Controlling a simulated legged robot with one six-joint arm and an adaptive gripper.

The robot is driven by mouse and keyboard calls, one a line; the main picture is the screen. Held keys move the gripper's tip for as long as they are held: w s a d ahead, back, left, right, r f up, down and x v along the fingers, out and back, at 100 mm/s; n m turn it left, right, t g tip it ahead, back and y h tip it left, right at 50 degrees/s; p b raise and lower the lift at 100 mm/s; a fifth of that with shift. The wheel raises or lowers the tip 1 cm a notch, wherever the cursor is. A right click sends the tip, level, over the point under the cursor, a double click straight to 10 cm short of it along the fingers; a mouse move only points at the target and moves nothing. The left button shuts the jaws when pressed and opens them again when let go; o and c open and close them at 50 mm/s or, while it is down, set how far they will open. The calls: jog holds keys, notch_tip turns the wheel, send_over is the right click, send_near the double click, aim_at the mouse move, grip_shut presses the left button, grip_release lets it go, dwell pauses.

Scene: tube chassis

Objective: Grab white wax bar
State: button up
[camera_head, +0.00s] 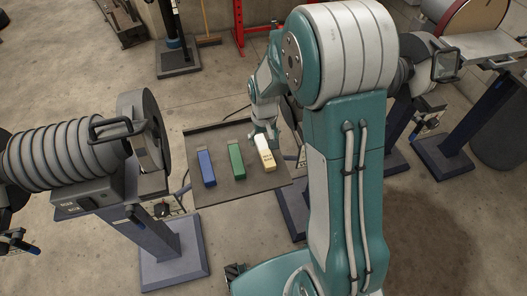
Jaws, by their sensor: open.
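The white wax bar (267,157) lies on a dark tray (220,188), at the right of a row of three bars. It is cream-white with small dark marks on its near end. My gripper (263,137) is at the far end of the white bar, low over the tray. It is open, but its fingers are small in this view, and I cannot tell whether they touch the bar. The far end of the white bar is partly hidden by the gripper.
A green bar (236,160) and a blue bar (206,168) lie left of the white bar on the tray. A grinding machine on a blue-grey stand (160,240) is at left. Other stands (440,160) are at right. Concrete floor (70,75) is clear at upper left.

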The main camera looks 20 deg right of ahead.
aim_at(265, 149)
jog(key=f, duration=0.4)
jog(key=shift+s+d, duration=0.15)
jog(key=shift+s, duration=0.15)
jog(key=shift+f, duration=0.35)
jog(key=shift+a+f, duration=0.15)
jog(key=shift+a, duration=0.2)
jog(key=shift+d, duration=0.2)
grip_shut()
